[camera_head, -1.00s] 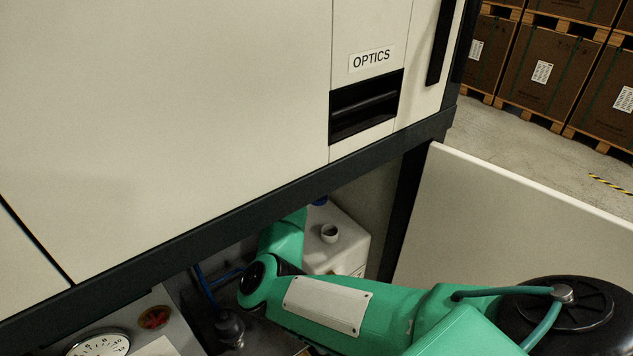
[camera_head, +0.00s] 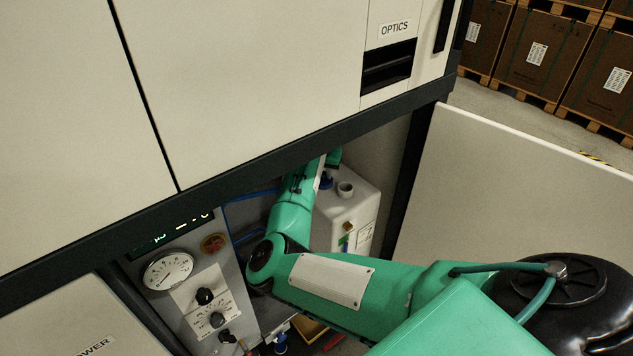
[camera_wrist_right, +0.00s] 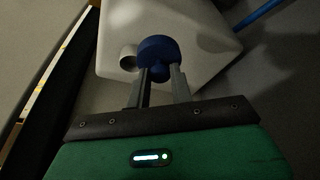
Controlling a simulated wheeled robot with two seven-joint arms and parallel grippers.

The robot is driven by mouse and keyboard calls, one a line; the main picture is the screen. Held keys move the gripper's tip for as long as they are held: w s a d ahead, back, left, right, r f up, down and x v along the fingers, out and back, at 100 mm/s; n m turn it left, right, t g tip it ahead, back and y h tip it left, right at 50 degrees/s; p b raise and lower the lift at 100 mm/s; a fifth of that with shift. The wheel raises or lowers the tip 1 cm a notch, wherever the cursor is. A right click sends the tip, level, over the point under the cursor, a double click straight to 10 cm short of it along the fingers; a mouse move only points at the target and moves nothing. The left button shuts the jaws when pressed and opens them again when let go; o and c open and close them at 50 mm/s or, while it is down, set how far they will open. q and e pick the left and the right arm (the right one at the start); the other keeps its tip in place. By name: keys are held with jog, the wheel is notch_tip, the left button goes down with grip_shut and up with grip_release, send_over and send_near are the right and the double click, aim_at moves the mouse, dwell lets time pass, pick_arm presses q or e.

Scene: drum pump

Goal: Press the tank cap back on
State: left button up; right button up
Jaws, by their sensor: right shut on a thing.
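The white tank (camera_head: 357,205) stands inside the open lower bay of the cabinet, with a short open neck (camera_head: 345,189) on its top. The blue cap (camera_wrist_right: 157,50) shows in the right wrist view, between the fingertips of my right gripper (camera_wrist_right: 158,74), which is shut on it. In that view the cap appears over the tank top, beside the pale round neck (camera_wrist_right: 128,60). Whether the cap touches the tank I cannot tell. In the head view a bit of blue (camera_head: 327,182) shows beside my right arm; the right fingers are mostly hidden there. My left gripper is not in view.
A control panel with a gauge (camera_head: 168,271) and knobs stands left of my right arm. The cabinet's lower edge (camera_head: 290,155) runs just above the arm. The open door (camera_head: 510,190) bounds the right. A blue hose (camera_wrist_right: 262,15) passes near the tank.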

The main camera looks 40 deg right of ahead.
pick_arm(q)
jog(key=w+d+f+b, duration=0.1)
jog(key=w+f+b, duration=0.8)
jog(key=b, duration=0.4)
pick_arm(e)
jog(key=shift+s+d+f+n+t+y+b, duration=0.15)
jog(key=shift+s+d+f+n+y+b, duration=0.2)
jog(key=shift+d+f+n, duration=0.7)
jog(key=shift+s+d+f+n+t+y+b, duration=0.15)
jog(key=shift+d+n+b, duration=0.4)
jog(key=shift+d, duration=1.1)
jog(key=shift+s+d+f+n+t+y+b, duration=0.1)
jog(key=shift+s+d+f+n+y+b, duration=0.2)
jog(key=shift+d+f+n, duration=0.75)
jog(key=shift+s+d+r+m, duration=0.1)
jog(key=shift+d+r+m, duration=0.15)
jog(key=shift+d+r, duration=0.15)
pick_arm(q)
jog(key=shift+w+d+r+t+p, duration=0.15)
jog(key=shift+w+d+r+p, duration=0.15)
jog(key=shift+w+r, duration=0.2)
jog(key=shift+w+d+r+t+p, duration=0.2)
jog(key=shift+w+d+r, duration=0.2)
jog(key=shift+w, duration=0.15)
pick_arm(e)
jog(key=shift+f, duration=0.3)
pick_arm(q)
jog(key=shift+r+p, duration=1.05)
jog(key=shift+p, duration=0.05)
